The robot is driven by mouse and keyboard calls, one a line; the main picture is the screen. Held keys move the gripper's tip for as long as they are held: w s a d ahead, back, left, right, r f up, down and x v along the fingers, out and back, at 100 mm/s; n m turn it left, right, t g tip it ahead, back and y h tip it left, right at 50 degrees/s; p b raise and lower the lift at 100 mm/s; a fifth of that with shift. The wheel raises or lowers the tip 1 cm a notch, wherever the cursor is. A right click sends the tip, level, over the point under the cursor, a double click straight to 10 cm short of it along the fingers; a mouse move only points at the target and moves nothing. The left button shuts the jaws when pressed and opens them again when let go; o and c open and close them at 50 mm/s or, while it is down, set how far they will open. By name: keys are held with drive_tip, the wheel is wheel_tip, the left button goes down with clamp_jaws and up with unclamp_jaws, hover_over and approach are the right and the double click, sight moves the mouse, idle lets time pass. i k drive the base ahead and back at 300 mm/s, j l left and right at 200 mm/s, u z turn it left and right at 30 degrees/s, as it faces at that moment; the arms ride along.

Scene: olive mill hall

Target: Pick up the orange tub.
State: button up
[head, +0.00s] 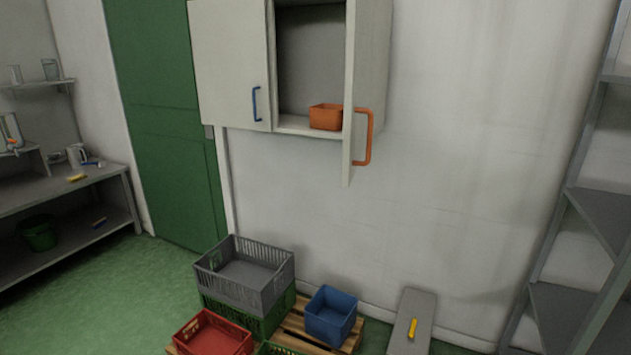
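The orange tub (324,117) is a small open box. It sits upright on the floor of the wall cabinet (297,124), in the right-hand compartment. The cabinet's right door (364,60), with an orange handle (368,138), stands open and points out into the room. Its edge overlaps the right side of the tub. The left door (229,60), with a blue handle (256,104), is shut. My gripper does not show in the head view.
Below the cabinet stand stacked crates, grey (245,270) on green, a red crate (212,335) and a blue bin (331,314) on a pallet. A grey bench (411,320) holds a yellow item. Shelving (590,200) stands right, a worktable (70,190) left. Green floor is clear at left front.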

sight(322, 116)
drive_tip(key=i+j, duration=0.2)
drive_tip(key=i+j+z, duration=0.15)
drive_tip(key=j, duration=0.3)
drive_tip(key=i+j, duration=0.15)
drive_tip(key=j, duration=0.2)
drive_tip(key=i+j+z, duration=0.15)
drive_tip(key=j, duration=0.2)
